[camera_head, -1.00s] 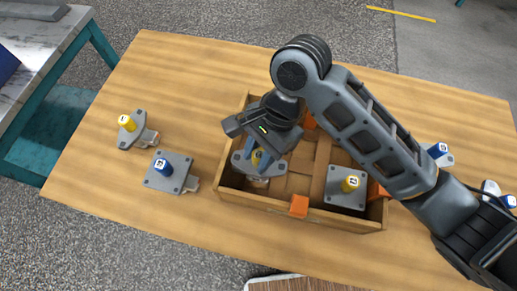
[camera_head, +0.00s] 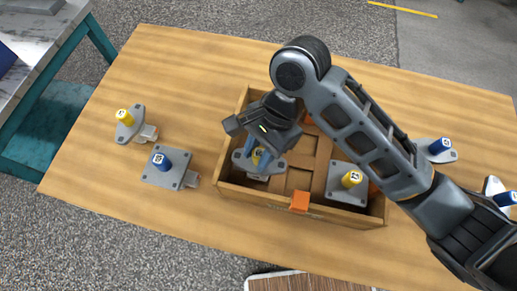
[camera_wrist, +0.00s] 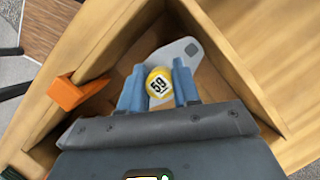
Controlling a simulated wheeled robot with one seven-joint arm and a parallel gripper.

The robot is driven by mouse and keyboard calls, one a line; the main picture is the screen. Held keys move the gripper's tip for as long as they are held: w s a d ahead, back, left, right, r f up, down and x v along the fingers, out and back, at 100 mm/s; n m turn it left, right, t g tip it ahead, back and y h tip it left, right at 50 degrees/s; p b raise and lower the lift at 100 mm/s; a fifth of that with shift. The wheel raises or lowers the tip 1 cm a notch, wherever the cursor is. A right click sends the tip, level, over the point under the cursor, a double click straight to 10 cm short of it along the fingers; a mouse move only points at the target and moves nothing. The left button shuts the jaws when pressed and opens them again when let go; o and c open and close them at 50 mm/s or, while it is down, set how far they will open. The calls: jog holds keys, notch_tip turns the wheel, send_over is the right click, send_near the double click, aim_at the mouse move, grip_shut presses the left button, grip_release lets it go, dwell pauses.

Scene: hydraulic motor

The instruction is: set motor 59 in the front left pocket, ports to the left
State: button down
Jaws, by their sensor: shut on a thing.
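Motor 59 has a yellow cap marked 59 and a grey oval flange (camera_head: 275,168). The cap also shows in the wrist view (camera_wrist: 158,84). My gripper (camera_head: 259,153) is shut on the cap, with one blue finger on each side in the wrist view (camera_wrist: 158,90). The motor is over or inside the front left pocket of the wooden crate (camera_head: 262,202). Its flange lies near the crate's left wall. I cannot tell whether it rests on the pocket floor. The ports are mostly hidden, so their direction is unclear.
A square-flanged motor with a yellow cap (camera_head: 351,178) sits in the crate's front right pocket. An orange clip (camera_head: 300,201) stands on the front wall. Left of the crate are a blue-capped motor (camera_head: 161,160) and a yellow-capped one (camera_head: 124,116). Blue-capped motors stand at right (camera_head: 440,147).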

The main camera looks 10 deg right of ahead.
jog(key=shift+f, duration=0.5)
dwell(0.4)
jog(key=c, duration=0.7)
grip_release()
jog(key=shift+c, duration=0.2)
